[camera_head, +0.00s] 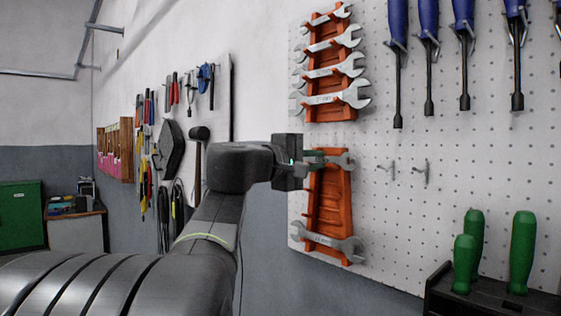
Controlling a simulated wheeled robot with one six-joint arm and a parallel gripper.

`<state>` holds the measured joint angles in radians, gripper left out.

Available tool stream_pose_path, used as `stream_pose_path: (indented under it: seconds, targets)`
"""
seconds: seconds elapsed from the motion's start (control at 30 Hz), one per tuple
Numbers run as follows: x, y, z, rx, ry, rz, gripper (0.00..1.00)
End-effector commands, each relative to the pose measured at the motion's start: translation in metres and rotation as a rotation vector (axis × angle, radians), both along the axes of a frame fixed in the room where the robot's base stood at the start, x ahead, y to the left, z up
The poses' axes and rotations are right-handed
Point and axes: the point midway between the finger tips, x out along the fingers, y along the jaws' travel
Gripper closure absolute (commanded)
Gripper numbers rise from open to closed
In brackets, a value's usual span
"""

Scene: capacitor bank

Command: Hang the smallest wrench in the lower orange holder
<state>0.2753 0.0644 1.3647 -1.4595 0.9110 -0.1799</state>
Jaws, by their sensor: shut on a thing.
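The lower orange holder (331,208) is fixed upright on the white pegboard. A large wrench (330,243) lies across its bottom slots. My gripper (311,161) is at the top of this holder, coming from the left. It is shut on a small wrench (342,160), whose open jaw end points right in front of the holder's top. Whether that wrench touches the holder slots cannot be told. The upper orange holder (322,113) carries several wrenches of rising size from top to bottom. My gripper hides the left part of the held wrench.
Empty metal hooks (421,170) stick out right of the lower holder. Blue-handled drivers (429,50) hang at upper right. A dark rack with green-handled tools (522,250) stands at lower right. A second tool panel (222,95) is on the wall behind my arm.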

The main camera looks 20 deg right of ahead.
Motion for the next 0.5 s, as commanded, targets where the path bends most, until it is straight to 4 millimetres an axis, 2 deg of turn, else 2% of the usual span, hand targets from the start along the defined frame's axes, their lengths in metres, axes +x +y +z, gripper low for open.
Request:
stream_pose_path:
  seconds: [0.1,0.13,0.23,0.5]
  targets:
    - [-0.0002,0.0001,0.0003,-0.001,0.000,0.000,1.00]
    - [-0.0002,0.0001,0.0003,-0.001,0.000,0.000,0.80]
    - [-0.0002,0.0001,0.0003,0.000,0.000,0.000,0.60]
    - [-0.0001,0.0003,-0.0002,0.000,0.000,0.000,0.60]
